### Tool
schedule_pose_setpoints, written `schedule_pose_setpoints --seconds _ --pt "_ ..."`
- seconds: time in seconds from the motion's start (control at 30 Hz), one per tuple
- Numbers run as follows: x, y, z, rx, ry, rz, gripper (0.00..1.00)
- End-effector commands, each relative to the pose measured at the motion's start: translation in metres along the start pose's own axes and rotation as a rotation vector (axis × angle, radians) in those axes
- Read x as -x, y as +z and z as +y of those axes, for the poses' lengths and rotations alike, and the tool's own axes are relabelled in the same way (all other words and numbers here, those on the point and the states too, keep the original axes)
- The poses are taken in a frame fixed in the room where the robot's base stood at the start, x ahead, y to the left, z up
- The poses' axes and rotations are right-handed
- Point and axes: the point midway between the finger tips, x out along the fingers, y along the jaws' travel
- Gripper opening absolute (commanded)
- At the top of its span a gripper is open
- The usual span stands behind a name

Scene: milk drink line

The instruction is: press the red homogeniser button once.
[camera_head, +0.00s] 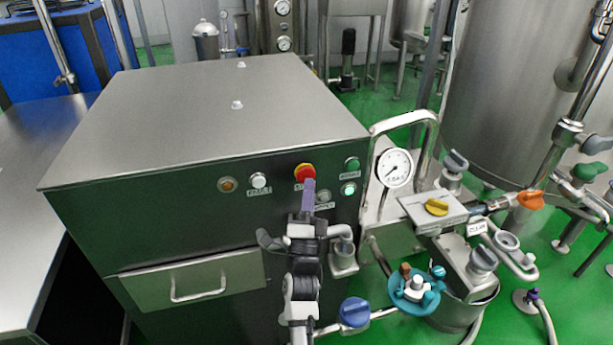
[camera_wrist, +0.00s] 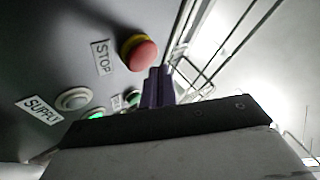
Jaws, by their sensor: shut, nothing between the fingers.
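The red mushroom button (camera_head: 304,172) with a yellow collar is on the dark front panel of the steel machine. In the wrist view the red button (camera_wrist: 142,54) sits beside a label reading STOP (camera_wrist: 102,57). My gripper (camera_head: 309,183) is shut and empty, its purple fingers pointing up at the panel. In the head view the fingertips overlap the button's lower edge. In the wrist view the fingertips (camera_wrist: 158,73) appear just beside the button's edge. I cannot tell whether they touch it.
An amber lamp (camera_head: 228,184), a white button (camera_head: 259,180), a green button (camera_head: 352,164) and a lit green lamp (camera_head: 348,189) share the panel. A pressure gauge (camera_head: 394,168) and bent pipe (camera_head: 410,119) stand to the right. A drawer handle (camera_head: 198,291) juts out lower left.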

Motion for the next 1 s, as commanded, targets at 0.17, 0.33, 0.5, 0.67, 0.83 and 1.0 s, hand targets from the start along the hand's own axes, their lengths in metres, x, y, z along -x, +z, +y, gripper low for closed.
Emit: schedule_pose_setpoints --seconds 0.17,0.33,0.5,0.67,0.83,1.0 --pt "0.0 0.0 0.0 0.0 0.0 0.0 0.0" --pt "0.0 0.0 0.0 0.0 0.0 0.0 0.0" --pt "-0.0001 0.0 0.0 0.0 0.0 0.0 0.0" --pt "-0.0022 0.0017 0.0016 0.0 0.0 0.0 0.0" --pt "-0.0057 0.0045 0.0042 0.0 0.0 -0.001 0.0" --pt "-0.006 0.0044 0.0043 0.0 0.0 0.0 0.0"
